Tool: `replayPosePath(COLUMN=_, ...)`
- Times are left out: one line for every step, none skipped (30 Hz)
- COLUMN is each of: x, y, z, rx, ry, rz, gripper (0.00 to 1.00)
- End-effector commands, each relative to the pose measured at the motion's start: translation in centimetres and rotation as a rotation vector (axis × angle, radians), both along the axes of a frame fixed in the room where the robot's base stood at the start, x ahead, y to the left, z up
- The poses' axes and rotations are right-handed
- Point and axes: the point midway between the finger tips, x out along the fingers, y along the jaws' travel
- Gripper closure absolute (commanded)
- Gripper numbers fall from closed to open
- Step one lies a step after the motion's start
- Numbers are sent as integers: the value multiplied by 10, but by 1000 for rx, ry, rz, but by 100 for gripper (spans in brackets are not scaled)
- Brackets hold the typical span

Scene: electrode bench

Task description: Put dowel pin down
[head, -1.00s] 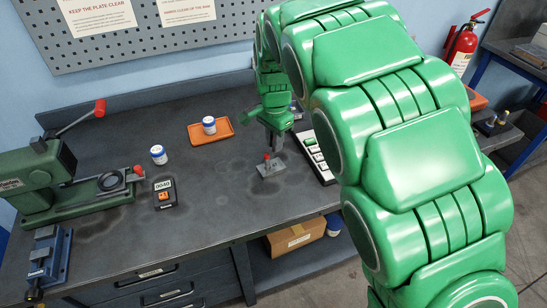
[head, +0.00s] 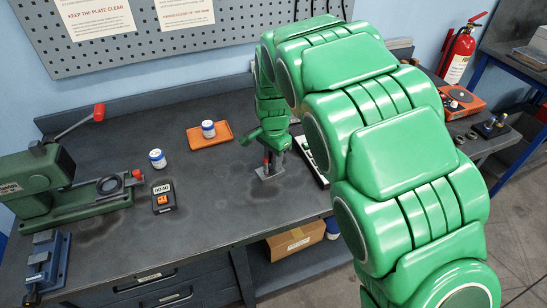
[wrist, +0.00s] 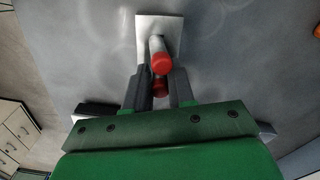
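A grey metal plate (head: 268,173) lies on the bench under my gripper (head: 272,153). A pale upright post with a red top (wrist: 162,62) stands on this plate (wrist: 145,25) in the wrist view. In that view, a darker red-ended piece, which looks like the dowel pin (wrist: 160,88), sits between the two fingers of my gripper (wrist: 160,76). The fingers are close on both sides of it, and my gripper appears shut on it. The pin's lower part is hidden. I cannot tell whether it touches the plate.
An orange tray (head: 196,141) with a white-and-blue jar (head: 208,129) lies behind and left. Another jar (head: 157,159), a small meter (head: 163,198) and a green press (head: 45,185) stand further left. A pale-keyed device (head: 309,158) is close on the right. The front middle is clear.

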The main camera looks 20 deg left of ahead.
Motion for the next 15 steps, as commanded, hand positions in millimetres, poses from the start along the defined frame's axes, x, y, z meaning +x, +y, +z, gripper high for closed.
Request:
replayPosePath(x=0, y=0, z=0, rx=0, ry=0, rz=0, gripper=68)
replayPosePath(x=0, y=0, z=0, rx=0, ry=0, rz=0, gripper=63)
replayPosePath(x=0, y=0, z=0, rx=0, ry=0, rz=0, gripper=58)
replayPosePath(x=0, y=0, z=0, rx=0, ry=0, rz=0, gripper=58)
replayPosePath(x=0, y=0, z=0, rx=0, ry=0, rz=0, gripper=58)
replayPosePath(x=0, y=0, z=0, rx=0, ry=0, rz=0, gripper=58)
replayPosePath(x=0, y=0, z=0, rx=0, ry=0, rz=0, gripper=58)
replayPosePath(x=0, y=0, z=0, rx=0, ry=0, rz=0, gripper=58)
replayPosePath(x=0, y=0, z=0, rx=0, ry=0, rz=0, gripper=58)
replayPosePath(x=0, y=0, z=0, rx=0, ry=0, rz=0, gripper=58)
replayPosePath(x=0, y=0, z=0, rx=0, ry=0, rz=0, gripper=58)
replayPosePath(x=0, y=0, z=1, rx=0, ry=0, rz=0, gripper=58)
replayPosePath(x=0, y=0, z=2, rx=0, ry=0, rz=0, gripper=58)
replayPosePath(x=0, y=0, z=4, rx=1, ry=0, rz=0, gripper=58)
replayPosePath(x=0, y=0, z=7, rx=1, ry=0, rz=0, gripper=58)
